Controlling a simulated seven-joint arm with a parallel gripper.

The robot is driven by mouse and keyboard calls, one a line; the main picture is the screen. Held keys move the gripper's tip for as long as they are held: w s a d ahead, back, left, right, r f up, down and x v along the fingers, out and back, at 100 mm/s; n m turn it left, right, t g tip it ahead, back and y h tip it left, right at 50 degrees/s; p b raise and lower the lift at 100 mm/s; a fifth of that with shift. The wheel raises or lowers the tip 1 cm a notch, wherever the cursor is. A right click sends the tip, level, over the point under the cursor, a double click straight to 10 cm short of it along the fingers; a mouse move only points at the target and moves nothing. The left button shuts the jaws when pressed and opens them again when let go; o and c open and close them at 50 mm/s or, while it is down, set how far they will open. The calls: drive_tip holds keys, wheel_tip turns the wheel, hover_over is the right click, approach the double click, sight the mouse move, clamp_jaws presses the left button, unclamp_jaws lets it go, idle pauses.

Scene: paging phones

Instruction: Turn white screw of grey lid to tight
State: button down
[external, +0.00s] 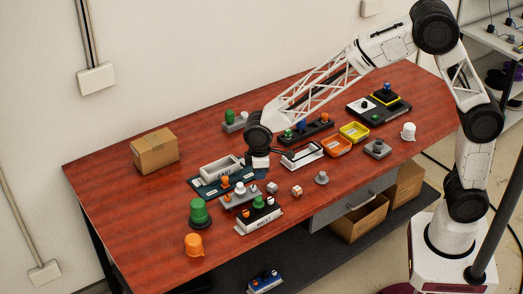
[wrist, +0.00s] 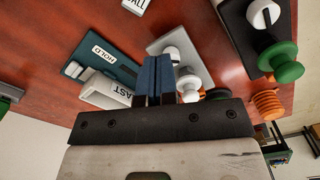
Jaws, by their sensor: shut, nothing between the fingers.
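The grey lid (wrist: 190,38) shows in the wrist view as a grey plate just beyond my fingers. A white screw (wrist: 172,53) stands on it beside the fingertips, and another white knob (wrist: 190,90) stands lower on it, partly behind my gripper. My gripper (wrist: 157,60) is shut and empty. In the external view my gripper (external: 260,165) hangs above and behind the lid. I cannot tell whether it touches the screw, or how far it is turned.
A teal board (wrist: 115,68) marked HOLD and a grey-white block (wrist: 105,93) lie left of my fingers. A black-topped block (wrist: 285,30) with a white knob and a green knob (wrist: 281,62) stands right. A large green knob (external: 199,210) stands front left; the table's left is fairly clear.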

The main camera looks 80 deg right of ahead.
drive_tip(key=shift+f, duration=1.6)
drive_tip(key=shift+s+f, duration=0.2)
drive_tip(key=shift+f, duration=0.35)
drive_tip(key=shift+s+f, duration=0.1)
drive_tip(key=shift+s+a+f, duration=0.1)
drive_tip(key=shift+s+a, duration=0.1)
drive_tip(key=shift+a, duration=0.75)
drive_tip(key=shift+s+a, duration=0.1)
drive_tip(key=shift+s, duration=0.3)
idle(0.3)
wheel_tip(320, 180, up, 7)
drive_tip(key=shift+w, duration=0.3)
idle(0.4)
